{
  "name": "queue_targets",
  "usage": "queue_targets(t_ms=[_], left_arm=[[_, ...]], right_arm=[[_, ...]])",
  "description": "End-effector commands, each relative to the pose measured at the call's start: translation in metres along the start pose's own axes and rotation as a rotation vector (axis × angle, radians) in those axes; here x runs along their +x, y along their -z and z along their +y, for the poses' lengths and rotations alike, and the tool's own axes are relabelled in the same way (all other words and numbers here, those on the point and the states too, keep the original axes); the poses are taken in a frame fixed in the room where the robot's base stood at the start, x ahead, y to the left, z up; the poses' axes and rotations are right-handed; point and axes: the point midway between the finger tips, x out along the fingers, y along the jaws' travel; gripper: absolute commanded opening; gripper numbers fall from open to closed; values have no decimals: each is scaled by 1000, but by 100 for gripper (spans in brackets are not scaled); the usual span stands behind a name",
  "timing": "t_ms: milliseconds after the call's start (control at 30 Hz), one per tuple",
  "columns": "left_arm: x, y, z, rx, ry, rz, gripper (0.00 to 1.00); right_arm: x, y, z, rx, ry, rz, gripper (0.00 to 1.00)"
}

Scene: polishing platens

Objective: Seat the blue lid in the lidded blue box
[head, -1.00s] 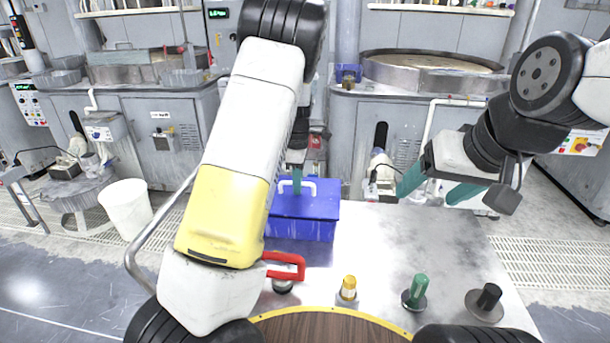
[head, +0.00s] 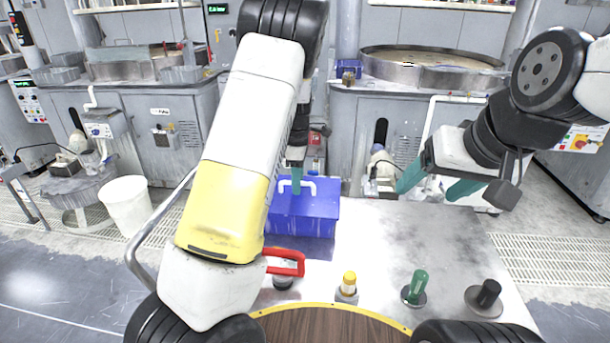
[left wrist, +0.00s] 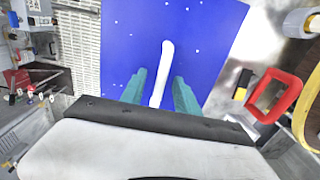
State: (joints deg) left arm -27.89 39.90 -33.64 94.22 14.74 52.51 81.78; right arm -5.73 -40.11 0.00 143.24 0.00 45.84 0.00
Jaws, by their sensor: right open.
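The blue lid (left wrist: 205,35) has a white bar handle (left wrist: 167,52). In the head view the lid (head: 318,208) lies on top of the blue box (head: 300,228), near the left side of the table; whether it is fully down in the box I cannot tell. My left gripper (left wrist: 160,76) is over the lid, its teal fingers on either side of the handle with gaps showing, so it is open. In the head view its fingers (head: 297,180) are partly hidden by my left arm. My right gripper (head: 438,185) is open and empty over the far right of the table.
On the metal table (head: 400,240) stand a red handle (head: 287,262), a yellow-topped piece (head: 348,285), a green peg (head: 417,287) and a black peg (head: 487,295). A wooden round with a yellow rim (head: 330,325) is at the front. The table's middle right is clear.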

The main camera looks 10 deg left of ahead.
Motion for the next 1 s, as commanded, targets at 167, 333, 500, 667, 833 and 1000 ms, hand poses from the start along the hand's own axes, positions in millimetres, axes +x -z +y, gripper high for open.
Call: queue_targets(t_ms=[167, 333, 500, 667, 833, 1000], left_arm=[[-32, -1, 1, 1, -5, -2, 37], [-58, 0, 1, 0, -4, -1, 37], [-69, 0, 0, 0, -2, -1, 37], [-70, 0, 0, -1, -1, 0, 37], [-70, 0, 0, 1, -1, -2, 37], [-88, 6, -15, 76, -25, -48, 37]], right_arm=[[0, 0, 0, 0, 0, 0, 72], [0, 0, 0, 0, 0, 0, 72], [0, 0, 0, 0, 0, 0, 72], [0, 0, 0, 0, 0, 0, 72], [0, 0, 0, 0, 0, 0, 72], [0, 0, 0, 0, 0, 0, 72]])
